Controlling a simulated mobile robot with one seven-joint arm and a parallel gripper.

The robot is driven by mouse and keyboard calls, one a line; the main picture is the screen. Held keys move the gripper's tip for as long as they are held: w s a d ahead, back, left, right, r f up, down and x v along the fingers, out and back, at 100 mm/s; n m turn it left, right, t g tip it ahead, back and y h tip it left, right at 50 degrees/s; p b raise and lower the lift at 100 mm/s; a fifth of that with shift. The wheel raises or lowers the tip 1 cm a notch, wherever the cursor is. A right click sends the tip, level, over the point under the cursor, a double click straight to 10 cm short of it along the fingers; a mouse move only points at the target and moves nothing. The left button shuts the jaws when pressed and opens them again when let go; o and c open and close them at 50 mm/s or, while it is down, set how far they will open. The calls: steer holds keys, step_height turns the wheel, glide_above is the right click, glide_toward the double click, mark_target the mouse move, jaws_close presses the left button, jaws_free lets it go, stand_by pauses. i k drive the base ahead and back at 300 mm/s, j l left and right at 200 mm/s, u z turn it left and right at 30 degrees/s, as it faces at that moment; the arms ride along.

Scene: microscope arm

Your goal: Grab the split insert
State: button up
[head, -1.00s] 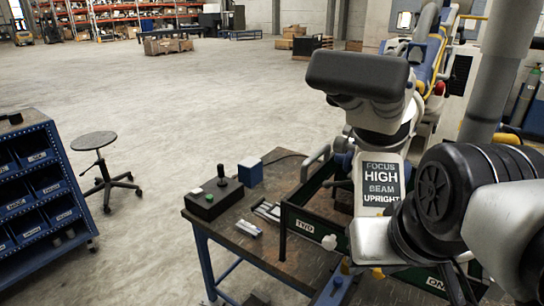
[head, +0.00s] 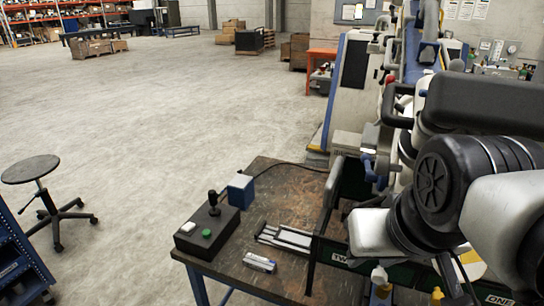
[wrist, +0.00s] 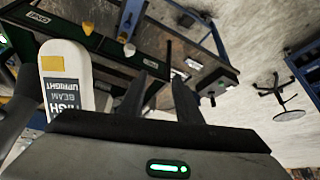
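No thing in view is clearly marked as the split insert. A long grey two-railed metal piece (head: 285,237) lies on the workbench (head: 232,277), left of the dark green frame, and may be it. A small white-and-blue piece (head: 258,262) lies just in front of it. In the wrist view my gripper (wrist: 160,82) has its two dark fingers apart with nothing seen held between them, and the bench is beyond them. In the head view the gripper is hidden behind my arm.
A control box with joystick (head: 208,229) and a blue block (head: 241,189) stand on the bench's left. A stool (head: 45,195) stands on open floor.

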mark_target(256, 262)
steer(key=i+j+z, duration=0.25)
steer(key=j, duration=0.4)
steer(key=j+z, duration=0.2)
steer(key=j, duration=0.4)
steer(key=j+z, duration=0.25)
steer(key=j, duration=0.45)
